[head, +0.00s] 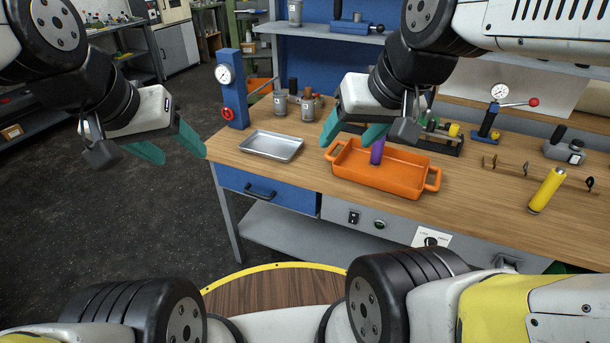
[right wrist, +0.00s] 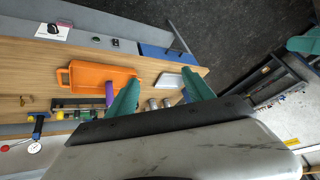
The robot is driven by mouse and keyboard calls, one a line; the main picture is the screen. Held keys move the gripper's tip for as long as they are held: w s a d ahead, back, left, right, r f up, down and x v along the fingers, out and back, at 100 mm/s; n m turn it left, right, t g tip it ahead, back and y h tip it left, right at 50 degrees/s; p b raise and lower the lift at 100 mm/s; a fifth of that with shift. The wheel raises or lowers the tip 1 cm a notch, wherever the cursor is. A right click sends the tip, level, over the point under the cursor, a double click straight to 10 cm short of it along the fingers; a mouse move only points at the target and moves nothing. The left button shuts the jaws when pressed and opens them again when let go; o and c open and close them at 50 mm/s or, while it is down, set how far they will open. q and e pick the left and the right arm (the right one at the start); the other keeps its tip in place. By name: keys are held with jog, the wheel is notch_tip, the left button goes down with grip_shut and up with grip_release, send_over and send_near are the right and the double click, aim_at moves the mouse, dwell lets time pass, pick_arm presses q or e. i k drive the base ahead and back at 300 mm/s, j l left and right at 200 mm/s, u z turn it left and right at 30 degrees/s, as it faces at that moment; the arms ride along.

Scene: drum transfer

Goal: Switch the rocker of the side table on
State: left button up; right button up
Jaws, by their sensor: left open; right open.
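The side table (head: 470,210) is a wood-topped workbench with a grey front panel. A small dark rocker switch (head: 353,217) sits on that panel, right of the blue drawer; it is small in the right wrist view (right wrist: 115,42). I cannot tell its position. My right gripper (head: 348,140) is open above the tabletop, near the back left of the orange tray, above and behind the rocker. Its teal fingers also show in the right wrist view (right wrist: 161,77), with nothing clearly held between them. My left gripper (head: 178,154) is open and empty over the floor, left of the table.
A round button (head: 379,224) and a dial plate (head: 431,239) share the panel. The orange tray (head: 382,188) with a purple cylinder (head: 377,152), a silver tray (head: 271,146) and a yellow cylinder (head: 546,191) are on top. The drawer handle (head: 260,191) juts out. Floor at left is clear.

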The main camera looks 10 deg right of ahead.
aim_at(353, 215)
jog(key=j+z, duration=0.2)
jog(key=z, duration=0.15)
jog(key=k+j+z, duration=0.15)
jog(key=z, duration=0.2)
jog(key=k+j+z, duration=0.1)
jog(key=z, duration=0.25)
